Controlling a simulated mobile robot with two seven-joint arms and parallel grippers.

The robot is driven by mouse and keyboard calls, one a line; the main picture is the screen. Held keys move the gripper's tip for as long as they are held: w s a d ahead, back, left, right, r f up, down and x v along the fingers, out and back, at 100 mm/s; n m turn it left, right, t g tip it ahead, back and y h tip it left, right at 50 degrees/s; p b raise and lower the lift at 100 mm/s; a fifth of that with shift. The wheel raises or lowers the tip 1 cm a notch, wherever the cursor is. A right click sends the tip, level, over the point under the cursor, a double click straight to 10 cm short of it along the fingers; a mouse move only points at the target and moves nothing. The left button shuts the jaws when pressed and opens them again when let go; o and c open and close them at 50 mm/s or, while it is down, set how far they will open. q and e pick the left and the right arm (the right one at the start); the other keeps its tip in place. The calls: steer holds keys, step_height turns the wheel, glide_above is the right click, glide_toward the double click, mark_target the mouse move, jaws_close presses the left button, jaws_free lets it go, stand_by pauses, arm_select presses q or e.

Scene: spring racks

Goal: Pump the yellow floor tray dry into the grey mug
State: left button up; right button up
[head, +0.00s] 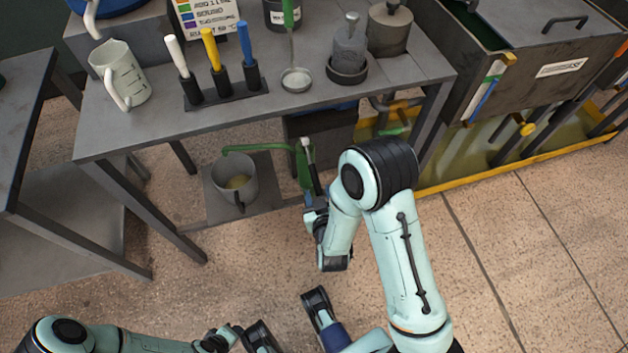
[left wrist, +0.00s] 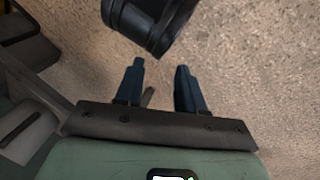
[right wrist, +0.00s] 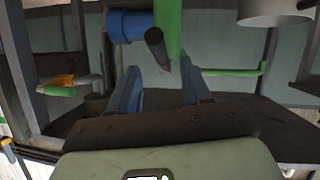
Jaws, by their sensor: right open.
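The yellow floor tray (head: 510,165) lies on the floor under the dark tank at the right, with murky yellowish liquid in it. The grey mug (head: 233,186) stands under the bench with some yellowish liquid inside; the green spout (head: 250,148) reaches over it. The green pump (head: 303,165) with its dark handle (head: 312,178) stands right of the mug. My right gripper (right wrist: 160,90) is open, its fingers close to the pump and handle; I cannot tell whether they touch. My left gripper (left wrist: 160,85) is open and empty above the floor.
The grey bench (head: 150,115) above holds a white jug (head: 119,75), a rack of coloured-handled tools (head: 222,92) and metal pots. Its legs and top edge flank the space around the pump. The tiled floor in front is clear.

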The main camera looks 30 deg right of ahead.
mark_target(316, 182)
arm_select(q)
steer(key=shift+w+a+f+t+b, duration=0.15)
steer(key=shift+w+a+f+b, duration=0.2)
steer(key=shift+w, duration=0.25)
steer(key=shift+w+a+f+t+b, duration=0.15)
steer(key=shift+w+a+f+b, duration=0.1)
steer(key=shift+w+f, duration=0.25)
arm_select(e)
steer(key=x, duration=0.7)
steer(key=shift+w+d+f, duration=0.15)
steer(key=shift+w, duration=0.2)
arm_select(q)
steer(key=shift+r, duration=0.1)
arm_select(e)
jaws_close()
arm_select(q)
steer(key=shift+d+r, duration=0.1)
